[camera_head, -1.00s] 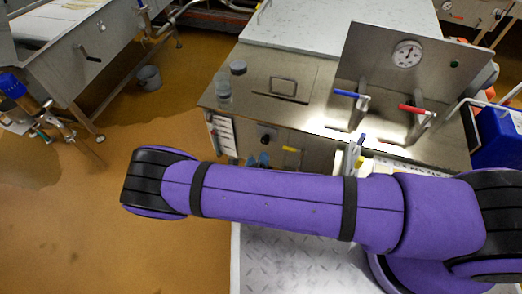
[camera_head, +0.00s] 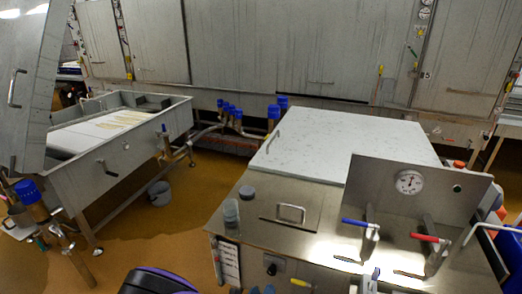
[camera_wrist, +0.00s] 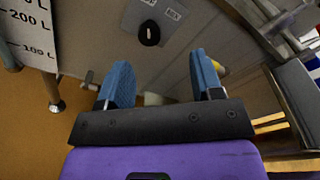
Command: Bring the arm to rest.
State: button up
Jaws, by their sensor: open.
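My gripper (camera_wrist: 162,88) shows in the wrist view with its two blue fingers apart and nothing between them. It faces the front of a steel cabinet with a black knob (camera_wrist: 149,33), a little way off. In the head view only a dark and purple piece of my arm shows at the bottom edge; the gripper itself is out of that view.
A steel unit (camera_head: 330,232) with a gauge (camera_head: 409,182), a blue-handled valve (camera_head: 360,223) and a red-handled valve (camera_head: 430,238) stands at the right. A steel vat (camera_head: 105,160) and a grey bucket (camera_head: 159,193) stand left. Brown floor (camera_head: 150,240) is open between them.

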jog(key=w+d+r+m+g+h, duration=0.1)
jog(key=w+d+r+m+g, duration=0.1)
jog(key=d+r+m+g, duration=0.8)
jog(key=w+d+r+m+t+h, duration=0.1)
jog(key=r+m, duration=0.5)
jog(key=r, duration=0.9)
jog(key=w+d+r+m+g, duration=0.2)
jog(key=d+r+m+g, duration=0.5)
jog(key=r, duration=0.6)
jog(key=s+d+r+m+t+y, duration=0.1)
jog(key=s+d+r+m+y, duration=0.1)
jog(key=s+d+r+m, duration=0.4)
jog(key=s+d+r+m+y, duration=0.3)
jog(key=r, duration=0.5)
jog(key=s+d+r+m+t+y, duration=0.1)
jog(key=s+r+m+t, duration=0.1)
jog(key=s, duration=0.4)
jog(key=s+d+r+m+t+y, duration=0.2)
jog(key=s+r+m, duration=0.3)
jog(key=s, duration=0.2)
jog(key=shift+s+r+m, duration=0.2)
jog(key=shift+s+m, duration=0.05)
jog(key=shift+m, duration=0.15)
